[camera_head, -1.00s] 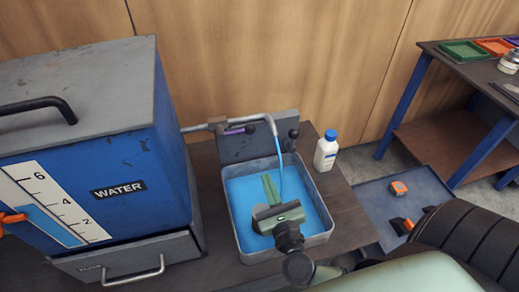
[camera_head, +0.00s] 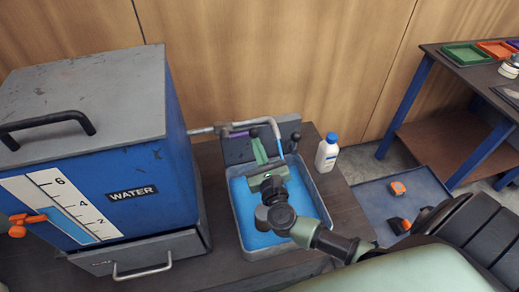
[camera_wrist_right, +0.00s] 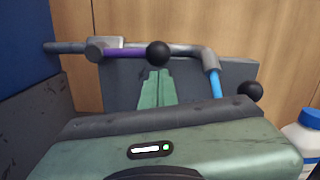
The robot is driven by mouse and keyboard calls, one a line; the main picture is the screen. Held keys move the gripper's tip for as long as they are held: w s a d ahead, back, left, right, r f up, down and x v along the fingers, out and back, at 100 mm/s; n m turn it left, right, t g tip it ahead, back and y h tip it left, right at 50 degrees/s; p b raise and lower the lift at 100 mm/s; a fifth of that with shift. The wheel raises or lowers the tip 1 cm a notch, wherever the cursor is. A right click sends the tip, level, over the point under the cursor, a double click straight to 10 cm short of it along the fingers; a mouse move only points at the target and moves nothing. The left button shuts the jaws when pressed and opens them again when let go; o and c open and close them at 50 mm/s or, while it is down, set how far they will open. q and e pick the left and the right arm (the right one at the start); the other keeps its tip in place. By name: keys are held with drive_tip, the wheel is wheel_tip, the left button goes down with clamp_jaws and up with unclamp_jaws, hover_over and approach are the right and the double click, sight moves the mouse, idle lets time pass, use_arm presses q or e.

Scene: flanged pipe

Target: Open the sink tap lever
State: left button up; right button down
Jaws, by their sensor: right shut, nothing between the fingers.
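The tap is a grey pipe (camera_head: 205,130) from the blue water tank (camera_head: 150,190) to a spout over the sink (camera_head: 240,228). A purple lever (camera_wrist_right: 124,53) lies along the pipe and ends in a black ball knob (camera_wrist_right: 158,53). The knob also shows in the head view (camera_head: 254,132). My right gripper (camera_head: 257,142) is shut and empty, its green fingertips (camera_wrist_right: 156,74) just below the knob in the wrist view. I cannot tell whether they touch it. A light-blue stream or tube (camera_wrist_right: 216,84) hangs from the spout.
A second black knob (camera_head: 295,136) stands at the right of the grey back panel (camera_wrist_right: 120,85). A white bottle with a blue cap (camera_head: 327,152) stands right of the sink, near my right arm. Blue water fills the sink. A shelf table (camera_head: 440,130) is at the far right.

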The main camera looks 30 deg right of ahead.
idle(0.3)
wheel_tip(320, 180, up, 10)
drive_tip(key=a+n+p, duration=0.2)
drive_tip(key=n+p, duration=1)
drive_tip(key=p, duration=0.3)
drive_tip(key=shift+w+f+y+p, duration=0.2)
drive_tip(key=shift+w+y+p, duration=0.1)
drive_tip(key=shift+p, duration=0.1)
drive_tip(key=shift+a, duration=0.1)
